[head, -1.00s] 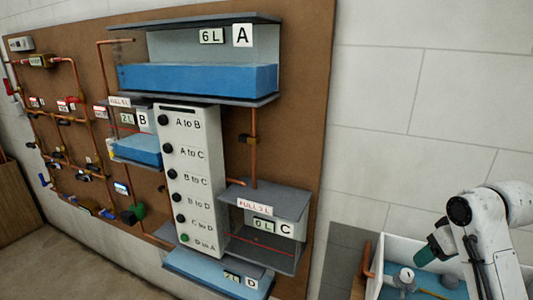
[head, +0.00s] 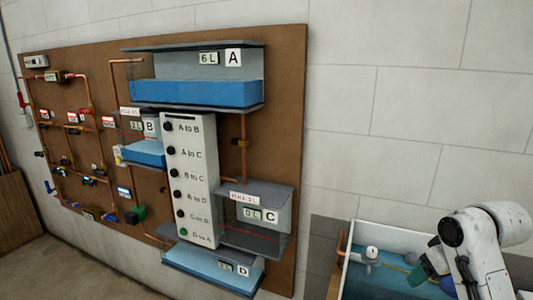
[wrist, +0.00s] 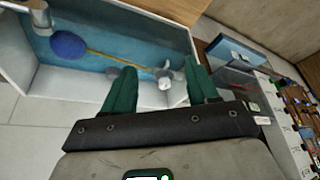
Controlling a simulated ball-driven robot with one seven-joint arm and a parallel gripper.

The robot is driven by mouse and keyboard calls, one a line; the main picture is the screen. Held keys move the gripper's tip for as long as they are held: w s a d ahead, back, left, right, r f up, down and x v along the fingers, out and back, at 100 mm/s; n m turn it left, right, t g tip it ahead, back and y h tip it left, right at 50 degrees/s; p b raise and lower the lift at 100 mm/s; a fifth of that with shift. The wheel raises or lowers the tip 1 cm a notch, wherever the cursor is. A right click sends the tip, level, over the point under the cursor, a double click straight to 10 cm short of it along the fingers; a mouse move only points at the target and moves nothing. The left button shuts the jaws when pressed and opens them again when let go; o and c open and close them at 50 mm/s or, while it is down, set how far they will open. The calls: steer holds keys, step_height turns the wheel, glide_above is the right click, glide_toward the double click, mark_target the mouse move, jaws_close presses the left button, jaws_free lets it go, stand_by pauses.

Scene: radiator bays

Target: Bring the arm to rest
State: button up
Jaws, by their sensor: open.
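My gripper shows in the wrist view (wrist: 162,90) with two green fingers spread apart and nothing between them. It points toward a white-walled tank (wrist: 25,62) of blue water, which holds a dark blue float on a thin yellowish rod. In the head view my white arm (head: 475,240) is at the lower right, bent over the tank (head: 357,282). The gripper is partly hidden there by the arm.
A brown board (head: 283,130) on the wall carries tanks A (head: 195,93), B, C (head: 262,225) and D, a white button panel (head: 190,190), and copper pipes with valves. A wooden box (head: 18,210) stands at far left. Some floor is clear below the board.

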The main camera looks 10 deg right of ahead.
steer(key=s+a+f+y+b, duration=0.1)
steer(key=s+a+f, duration=0.2)
steer(key=a+f, duration=0.25)
steer(key=s+a+f+g+b, duration=0.1)
steer(key=s+a+f, duration=0.35)
steer(key=f, duration=0.25)
steer(key=s+a+f+y+b, duration=0.1)
steer(key=s+a+f, duration=0.1)
steer(key=a+f, duration=0.45)
steer(key=s+f+g, duration=0.1)
steer(key=s+f, duration=0.2)
steer(key=s, duration=0.3)
steer(key=s+f+h+b, duration=0.1)
steer(key=s+f, duration=0.2)
steer(key=s, duration=0.4)
steer(key=s+f+m+g+h+b, duration=0.1)
steer(key=s+f, duration=0.2)
steer(key=s, duration=0.4)
steer(key=shift+f+g, duration=0.15)
steer(key=shift+g, duration=0.15)
steer(key=shift+c, duration=0.4)
